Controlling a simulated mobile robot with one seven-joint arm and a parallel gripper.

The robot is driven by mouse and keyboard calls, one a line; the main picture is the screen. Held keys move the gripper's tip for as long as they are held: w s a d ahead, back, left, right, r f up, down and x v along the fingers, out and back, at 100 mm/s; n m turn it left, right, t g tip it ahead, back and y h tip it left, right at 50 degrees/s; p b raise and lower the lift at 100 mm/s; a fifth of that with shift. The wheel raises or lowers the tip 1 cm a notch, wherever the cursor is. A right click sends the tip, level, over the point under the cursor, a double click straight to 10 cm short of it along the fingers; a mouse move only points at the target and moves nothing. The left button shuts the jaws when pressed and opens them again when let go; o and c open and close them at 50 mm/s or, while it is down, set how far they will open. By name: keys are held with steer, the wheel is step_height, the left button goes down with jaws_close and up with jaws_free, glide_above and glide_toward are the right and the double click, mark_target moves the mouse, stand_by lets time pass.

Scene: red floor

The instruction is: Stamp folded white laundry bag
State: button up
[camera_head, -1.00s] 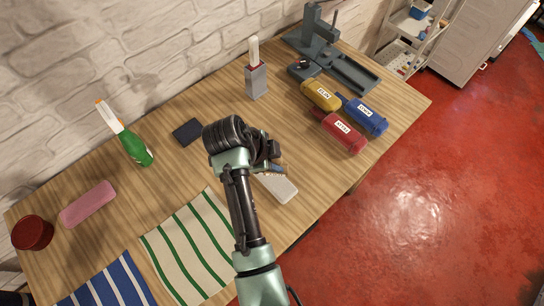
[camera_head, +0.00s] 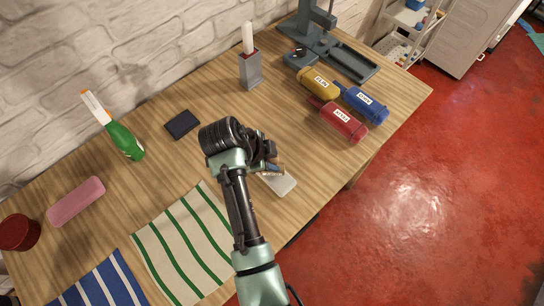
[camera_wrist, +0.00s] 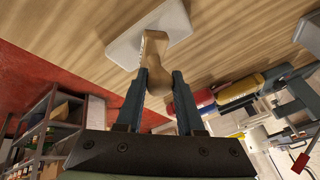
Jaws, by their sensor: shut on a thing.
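The folded white laundry bag (camera_head: 281,184) lies flat on the wooden table, partly hidden by my gripper in the head view. It shows as a pale, rounded square in the wrist view (camera_wrist: 125,47). My gripper (camera_wrist: 158,85) is shut on the wooden handle of a stamp (camera_wrist: 154,55). The stamp's far end overlaps the white bag in the wrist view; I cannot tell whether it touches. In the head view my gripper (camera_head: 272,164) hides most of the stamp. A dark flat pad (camera_head: 182,124) lies to the left of my arm.
Yellow (camera_head: 318,84), blue (camera_head: 365,105) and red (camera_head: 343,123) labelled rolls lie to the right. A grey holder (camera_head: 250,73) and grey machine (camera_head: 330,50) stand behind. A green bottle (camera_head: 125,142), pink block (camera_head: 76,201) and striped cloths (camera_head: 183,245) are left.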

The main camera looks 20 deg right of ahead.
steer(key=shift+f+b, duration=0.4)
steer(key=shift+f, duration=0.2)
stand_by(1.4)
step_height(320, 180, up, 7)
steer(key=p, duration=0.6)
steer(key=shift+r, duration=0.15)
